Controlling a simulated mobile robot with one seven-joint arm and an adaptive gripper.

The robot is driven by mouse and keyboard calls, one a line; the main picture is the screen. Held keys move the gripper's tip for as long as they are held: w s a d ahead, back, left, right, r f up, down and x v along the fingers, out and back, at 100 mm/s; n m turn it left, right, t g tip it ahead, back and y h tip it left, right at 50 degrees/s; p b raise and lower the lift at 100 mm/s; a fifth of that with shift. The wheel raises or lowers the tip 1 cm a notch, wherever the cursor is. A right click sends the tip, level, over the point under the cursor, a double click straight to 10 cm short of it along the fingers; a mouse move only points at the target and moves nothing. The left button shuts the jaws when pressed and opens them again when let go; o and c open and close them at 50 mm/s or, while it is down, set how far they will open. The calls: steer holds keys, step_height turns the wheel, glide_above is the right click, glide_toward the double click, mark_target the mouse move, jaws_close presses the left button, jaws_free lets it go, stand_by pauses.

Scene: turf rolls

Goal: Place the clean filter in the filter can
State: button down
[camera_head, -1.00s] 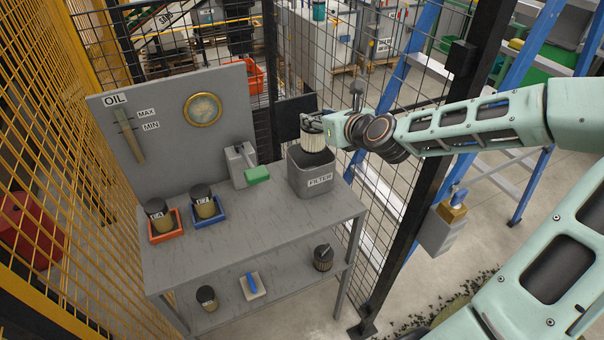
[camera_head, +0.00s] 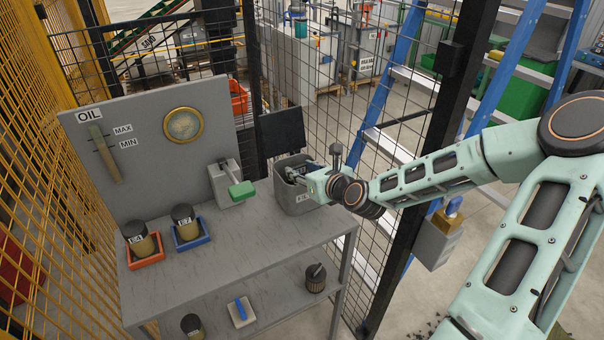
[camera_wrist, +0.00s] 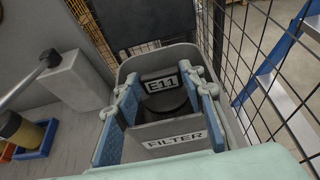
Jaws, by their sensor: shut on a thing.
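The grey filter can (camera_head: 294,204) stands at the right end of the bench top, with its mouth open upward. My gripper (camera_head: 292,174) reaches into the can's mouth from the right. In the wrist view, its two blue-padded fingers (camera_wrist: 166,88) are inside the can's rim (camera_wrist: 122,72), spread apart and shut on the filter (camera_wrist: 168,107). Only a dark round part of the filter shows between them, near an "E11" label. Most of the filter is hidden by the can and my gripper. I cannot tell whether it touches the can's floor.
Labelled jars sit in an orange tray (camera_head: 146,264) and a blue tray (camera_head: 193,243). The lower shelf holds a dark filter-like piece (camera_head: 316,280) and a blue-handled item (camera_head: 241,311). Mesh fencing (camera_head: 400,130) stands behind and right.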

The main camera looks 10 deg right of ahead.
steer(key=shift+f, duration=0.45)
steer(key=shift+f, duration=0.2)
steer(key=c, duration=1.3)
jaws_free()
steer(key=shift+o, duration=0.2)
steer(key=shift+r, duration=0.15)
steer(key=shift+s+d+r, duration=0.2)
steer(key=shift+s+r, duration=0.05)
steer(key=shift+s, duration=0.2)
steer(key=p+v, duration=0.1)
steer(key=v, duration=1)
steer(key=shift+p, duration=0.4)
